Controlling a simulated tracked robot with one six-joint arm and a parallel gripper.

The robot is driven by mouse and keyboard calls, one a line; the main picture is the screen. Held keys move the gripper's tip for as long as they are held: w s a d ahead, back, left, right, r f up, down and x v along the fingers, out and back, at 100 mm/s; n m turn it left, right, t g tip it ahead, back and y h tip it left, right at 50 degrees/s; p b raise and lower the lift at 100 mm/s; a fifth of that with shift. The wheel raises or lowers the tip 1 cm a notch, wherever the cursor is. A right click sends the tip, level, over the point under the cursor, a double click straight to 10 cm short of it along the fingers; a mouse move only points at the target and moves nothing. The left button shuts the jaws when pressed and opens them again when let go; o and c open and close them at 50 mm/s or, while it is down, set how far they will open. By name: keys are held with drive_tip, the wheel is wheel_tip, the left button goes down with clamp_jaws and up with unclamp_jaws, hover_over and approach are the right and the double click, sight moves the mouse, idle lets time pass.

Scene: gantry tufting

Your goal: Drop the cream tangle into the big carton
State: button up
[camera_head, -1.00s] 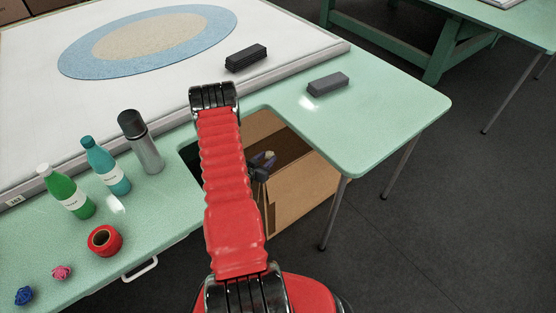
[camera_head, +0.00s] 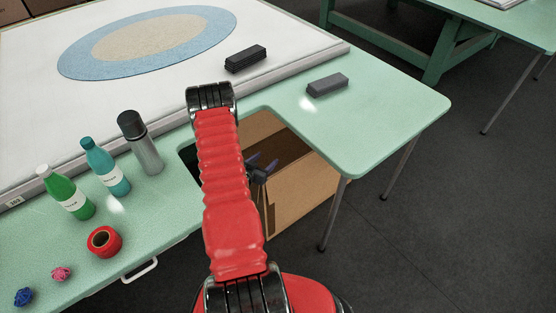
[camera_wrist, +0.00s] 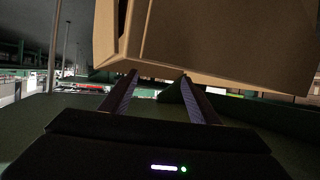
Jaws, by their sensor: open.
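The big carton (camera_head: 305,192) is a brown open box on the floor under the table's cut-out, its upper part showing through the opening. In the wrist view the carton (camera_wrist: 225,40) fills the top, beyond the fingertips. My gripper (camera_head: 266,162) is open and empty over the carton's opening in the head view. Its two fingers (camera_wrist: 158,80) stand apart in the wrist view with nothing between them. The cream tangle shows in neither view now. The carton's floor is hidden.
The pale green table (camera_head: 390,112) surrounds the cut-out. A steel flask (camera_head: 145,150), a teal bottle (camera_head: 108,168), a green bottle (camera_head: 68,195), a red roll (camera_head: 104,241), and pink (camera_head: 61,273) and blue (camera_head: 23,296) tangles stand left. A grey block (camera_head: 327,84) lies right.

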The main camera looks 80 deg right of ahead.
drive_tip(key=v, duration=0.6)
drive_tip(key=shift+a, duration=0.25)
drive_tip(key=shift+r, duration=0.1)
idle(0.8)
